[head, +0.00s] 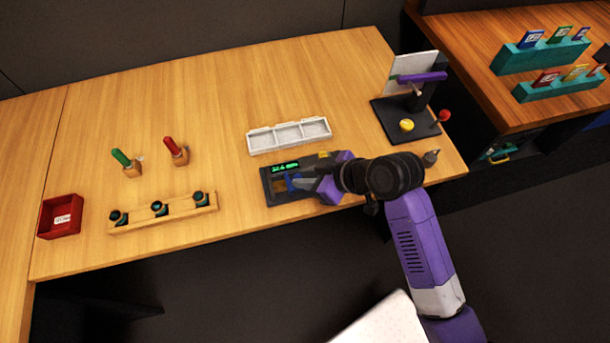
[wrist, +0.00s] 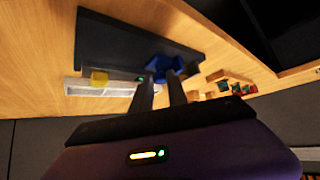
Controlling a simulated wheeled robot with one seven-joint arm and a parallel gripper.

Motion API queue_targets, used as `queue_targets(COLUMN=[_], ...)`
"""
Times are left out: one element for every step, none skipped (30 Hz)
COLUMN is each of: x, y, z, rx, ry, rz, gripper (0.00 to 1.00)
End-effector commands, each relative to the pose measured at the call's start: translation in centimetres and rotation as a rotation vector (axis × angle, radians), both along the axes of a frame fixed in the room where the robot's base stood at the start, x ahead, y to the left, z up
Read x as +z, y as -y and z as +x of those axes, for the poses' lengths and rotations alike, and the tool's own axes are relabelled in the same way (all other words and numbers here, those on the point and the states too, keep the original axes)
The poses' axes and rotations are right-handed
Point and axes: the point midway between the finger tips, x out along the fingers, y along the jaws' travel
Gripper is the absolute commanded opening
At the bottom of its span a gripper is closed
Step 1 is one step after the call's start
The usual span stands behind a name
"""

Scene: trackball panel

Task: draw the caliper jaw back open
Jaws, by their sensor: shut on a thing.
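The caliper panel (head: 267,189) is a dark flat unit near the table's front edge, with a lit green readout (head: 285,168). A blue caliper jaw (head: 289,184) sits on it; the jaw also shows in the wrist view (wrist: 168,64) at the fingertips, against the dark panel (wrist: 115,40). My gripper (head: 301,184) reaches in from the right and is shut on the blue jaw. The fingers and wrist hide part of the panel, so the jaw's exact opening cannot be read.
A white compartment tray (head: 290,135) lies just behind the panel. A yellow block (head: 324,154) is at the panel's right back. A black stand (head: 385,115) is at the right. A wooden rack (head: 185,214), red bin (head: 60,217) and two upright handles are left.

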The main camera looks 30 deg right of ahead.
Motion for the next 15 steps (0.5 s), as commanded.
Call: queue_targets(x=[0.1,0.2,0.2,0.2,0.2,0.1,0.1,0.0,0.0,0.0,0.0,0.0,0.0,0.0,0.0], y=[0.4,0.7,1.1,1.4,1.6,1.6,1.6,1.6,1.7,1.7,1.7,1.7,1.8,1.8,1.7], z=[-0.2,-0.3,-0.4,-0.5,-0.5,-0.6,-0.5,-0.6,-0.6,-0.6,-0.6,-0.6,-0.6,-0.6,-0.5], rx=[-0.001,-0.001,-0.002,-0.002,-0.001,0.001,0.001,0.0,-0.001,-0.001,-0.002,-0.002,-0.003,-0.003,-0.003], ry=[-0.002,-0.002,-0.002,-0.002,-0.001,0.0,0.0,0.0,-0.001,-0.001,-0.001,-0.001,-0.001,-0.001,-0.001], rz=[0.001,0.001,0.001,0.001,0.0,0.001,0.001,0.0,-0.001,-0.001,-0.001,-0.001,-0.002,-0.002,-0.002], gripper=[0.0,0.0,0.0,0.0,0.0,0.0,0.0,0.0,0.0,0.0,0.0,0.21,0.27,0.28,0.28])
